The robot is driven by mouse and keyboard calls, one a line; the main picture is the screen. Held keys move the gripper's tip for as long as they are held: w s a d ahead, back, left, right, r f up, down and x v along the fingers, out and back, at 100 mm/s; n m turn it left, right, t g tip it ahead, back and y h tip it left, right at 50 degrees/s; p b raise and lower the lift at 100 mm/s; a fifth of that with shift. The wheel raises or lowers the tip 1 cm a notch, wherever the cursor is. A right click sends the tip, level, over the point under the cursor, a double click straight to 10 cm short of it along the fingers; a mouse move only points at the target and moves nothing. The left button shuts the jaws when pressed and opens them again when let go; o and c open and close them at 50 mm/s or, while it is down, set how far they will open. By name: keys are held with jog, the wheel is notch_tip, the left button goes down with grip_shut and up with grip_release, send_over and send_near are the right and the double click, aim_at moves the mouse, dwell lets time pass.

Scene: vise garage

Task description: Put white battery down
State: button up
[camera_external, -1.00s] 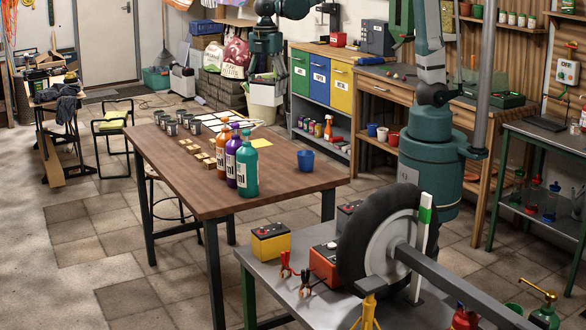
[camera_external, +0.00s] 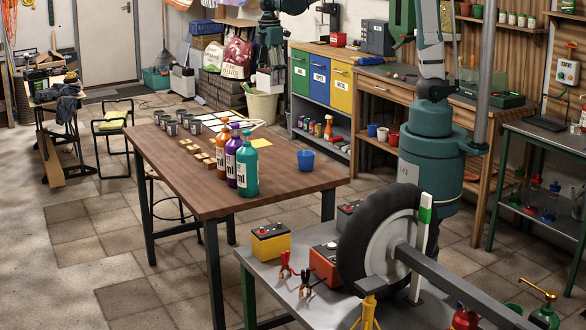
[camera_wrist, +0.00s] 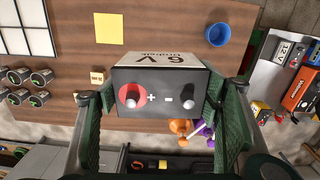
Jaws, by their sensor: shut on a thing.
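The white battery (camera_wrist: 158,90) fills the middle of the wrist view. It has a white side marked 6V and a dark grey face with a red plus terminal and a black minus terminal. My gripper (camera_wrist: 160,112) is shut on it, with one green finger on each side. The wooden table (camera_wrist: 140,40) shows beyond and below it.
Orange, purple and teal bottles (camera_external: 236,168) stand near the table's front edge. A blue cup (camera_external: 306,160), a yellow sheet (camera_external: 262,143), small wooden blocks (camera_external: 203,156) and several tins (camera_external: 182,124) are also on the table. The workbench in front holds batteries, including a yellow one (camera_external: 270,243), and a wheel (camera_external: 380,245).

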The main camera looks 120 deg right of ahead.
jog(key=shift+s+d+m, duration=0.3)
jog(key=shift+s+d, duration=0.4)
jog(key=shift+d, duration=0.1)
jog(key=shift+s+d+f, duration=0.1)
jog(key=shift+s+d, duration=0.1)
jog(key=shift+d, duration=0.05)
notch_tip(320, 180, down, 18)
jog(key=shift+a, duration=0.1)
jog(key=shift+f, duration=2.8)
jog(key=shift+f+b, duration=0.5)
jog(key=shift+f, duration=1.55)
jog(key=shift+f, duration=0.15)
jog(key=o, duration=1.5)
